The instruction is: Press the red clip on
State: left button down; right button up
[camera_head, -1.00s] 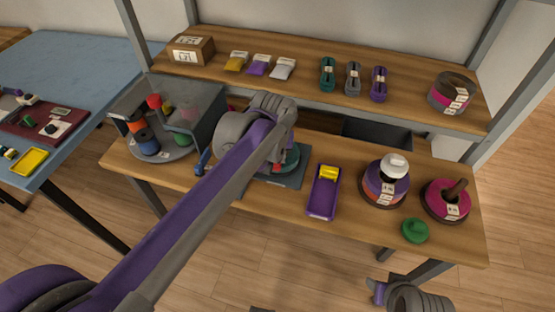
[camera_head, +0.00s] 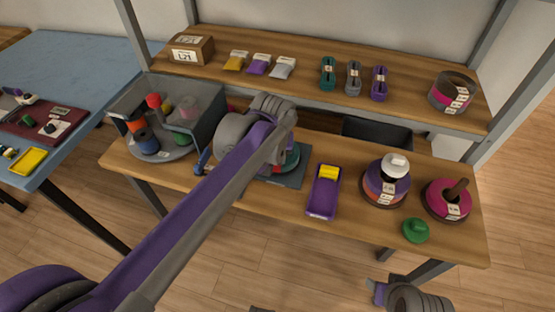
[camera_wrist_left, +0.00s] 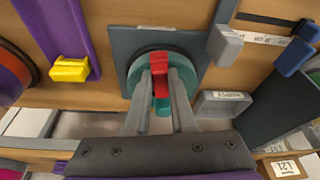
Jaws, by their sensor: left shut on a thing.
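The red clip (camera_wrist_left: 160,82) is between the two fingers of my left gripper (camera_wrist_left: 160,74) in the left wrist view, and the gripper is shut on it. The clip lies over the rim of the round teal disc (camera_wrist_left: 136,80). I cannot tell whether it is fully seated. The disc rests on a dark square plate (camera_wrist_left: 125,45) on the wooden bench.
A purple tray (camera_head: 322,200) with a yellow block (camera_head: 328,172) stands right of the plate. Spools (camera_head: 385,190) and a green knobbed piece (camera_head: 416,230) are farther right. A grey bin (camera_head: 205,110) stands left. A shelf (camera_head: 310,95) runs above the bench.

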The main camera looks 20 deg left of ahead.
pick_arm(q)
jog(key=shift+c, duration=1.8)
grip_release()
jog(key=p+v, duration=0.4)
jog(key=v, duration=0.2)
jog(key=shift+p, duration=0.3)
jog(key=s+a+f+t+p, duration=0.1)
jog(key=s+a+p, duration=0.1)
jog(key=s, duration=0.8)
jog(key=s+a+f+m+t+p, duration=0.1)
jog(key=s+a+p, duration=0.2)
jog(key=s, duration=0.6)
jog(key=shift+s+m+p, duration=0.3)
jog(key=shift+s+p, duration=0.05)
jog(key=shift+p, duration=0.3)
